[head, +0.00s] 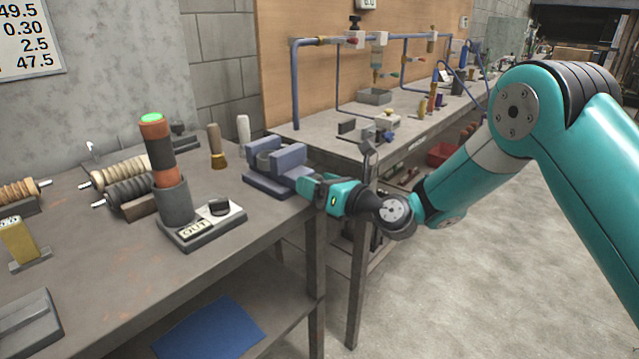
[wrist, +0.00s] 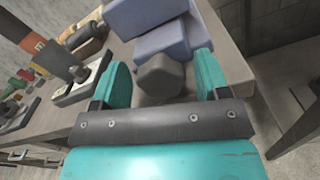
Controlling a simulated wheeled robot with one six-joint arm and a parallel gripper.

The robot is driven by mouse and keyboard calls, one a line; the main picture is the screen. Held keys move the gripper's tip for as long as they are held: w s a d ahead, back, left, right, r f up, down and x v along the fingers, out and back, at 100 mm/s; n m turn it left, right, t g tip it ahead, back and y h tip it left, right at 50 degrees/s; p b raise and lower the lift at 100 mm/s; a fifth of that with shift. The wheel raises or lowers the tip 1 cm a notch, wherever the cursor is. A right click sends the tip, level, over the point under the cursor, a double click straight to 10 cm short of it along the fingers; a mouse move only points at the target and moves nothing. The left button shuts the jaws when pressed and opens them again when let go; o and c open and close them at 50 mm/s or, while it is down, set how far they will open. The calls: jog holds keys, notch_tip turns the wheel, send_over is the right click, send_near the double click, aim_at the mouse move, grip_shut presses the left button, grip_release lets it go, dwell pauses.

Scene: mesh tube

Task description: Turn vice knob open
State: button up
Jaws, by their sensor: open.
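The blue-grey vice (head: 275,167) stands on the near workbench by its right edge, with a round part between its two jaws. The vice also shows at the top of the wrist view (wrist: 165,38). The dark grey faceted vice knob (wrist: 160,78) sticks out of the vice's front. My gripper (head: 306,187) is at the bench edge in front of the vice. In the wrist view its teal fingers (wrist: 160,82) are apart, one on each side of the knob. I cannot tell whether they touch it. In the head view my gripper hides the knob.
A striped signal tower (head: 159,150) on a base with a black knob stands left of the vice. A brush (head: 216,146) and a white bottle (head: 244,132) stand behind. A second bench (head: 330,148) with pipes lies beyond. The floor at right is clear.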

jog(key=c, duration=0.9)
jog(key=shift+d, duration=0.2)
jog(key=shift+c, duration=0.2)
jog(key=shift+a, duration=0.2)
jog(key=n, duration=0.5)
jog(key=shift+s+a, duration=0.1)
jog(key=shift+r+n+b, duration=0.1)
jog(key=shift+n+b, duration=0.7)
jog(key=shift+n, duration=1.4)
jog(key=shift+s+a, duration=0.1)
jog(key=o, duration=0.9)
jog(key=shift+o, duration=0.2)
